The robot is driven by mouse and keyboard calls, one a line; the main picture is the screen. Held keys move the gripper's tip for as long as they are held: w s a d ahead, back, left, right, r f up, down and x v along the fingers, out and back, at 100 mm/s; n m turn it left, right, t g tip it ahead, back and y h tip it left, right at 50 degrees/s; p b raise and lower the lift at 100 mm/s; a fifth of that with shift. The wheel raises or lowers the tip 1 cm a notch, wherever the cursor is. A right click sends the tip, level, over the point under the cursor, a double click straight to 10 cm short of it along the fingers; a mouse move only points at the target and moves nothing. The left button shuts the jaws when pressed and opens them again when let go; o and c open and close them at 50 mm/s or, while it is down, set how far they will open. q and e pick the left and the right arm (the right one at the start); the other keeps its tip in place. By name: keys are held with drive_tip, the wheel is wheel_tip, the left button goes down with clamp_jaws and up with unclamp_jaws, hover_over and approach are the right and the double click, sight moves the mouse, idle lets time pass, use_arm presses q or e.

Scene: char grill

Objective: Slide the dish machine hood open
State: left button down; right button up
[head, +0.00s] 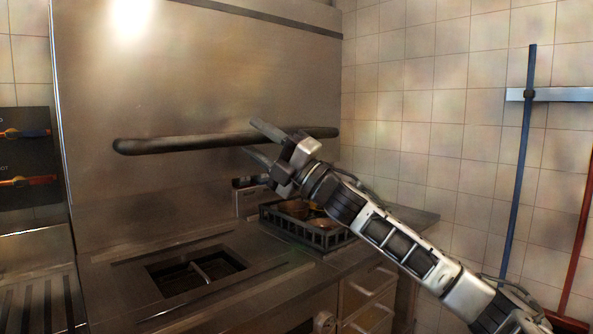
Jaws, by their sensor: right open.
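The dish machine hood (200,80) is a large steel panel filling the upper left and middle of the head view. A long dark horizontal bar handle (180,144) runs across its lower part. The hood's lower edge is low, close to the counter. My right gripper (258,143) is at the right part of the handle, its jaws apart, one finger above the bar's level and one below it. I cannot tell whether the fingers touch the bar. My left gripper is not in view.
A dark rack (325,240) holding brown bowls sits on the counter below my right arm. A sink opening (170,279) is in the counter at front left. Blue (518,170) and red (578,240) poles stand by the tiled wall at right. Wooden drawers (368,300) are below the counter.

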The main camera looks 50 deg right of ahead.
drive_tip(key=b+v, duration=0.3)
drive_tip(key=v, duration=1.2)
drive_tip(key=shift+b, duration=0.3)
